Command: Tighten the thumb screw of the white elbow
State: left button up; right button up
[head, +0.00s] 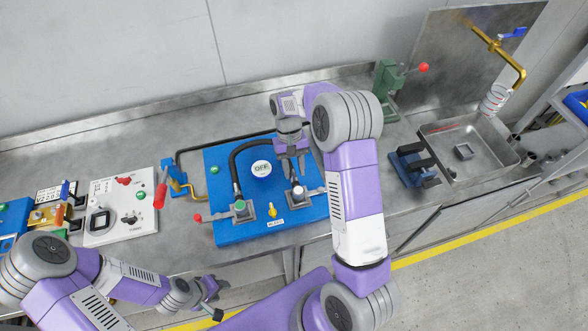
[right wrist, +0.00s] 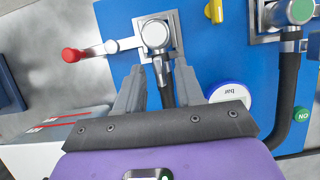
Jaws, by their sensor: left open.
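The white elbow (head: 298,192) sits in a metal clamp on the right side of the blue board (head: 225,165). In the right wrist view the white elbow (right wrist: 155,33) shows from above, with a metal screw (right wrist: 112,46) ending in a red ball (right wrist: 72,55) on its left. That screw is hidden behind my right arm in the head view. My right gripper (right wrist: 158,68) is open, its fingers apart on both sides of the black hose below the elbow; I cannot tell whether they touch it. It also shows in the head view (head: 292,152). My left gripper (head: 219,298) is open and empty, low in front of the bench.
A green elbow (head: 240,207) with its own red-tipped screw (head: 197,217) is left of the white one. The board carries a round gauge (head: 261,169) and a yellow knob (head: 272,211). A green press (head: 388,85) and sink (head: 480,140) are on the right.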

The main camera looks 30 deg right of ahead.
jog(key=v, duration=0.6)
jog(key=shift+r+p, duration=0.3)
jog(key=shift+r, duration=0.15)
jog(key=shift+w, duration=0.2)
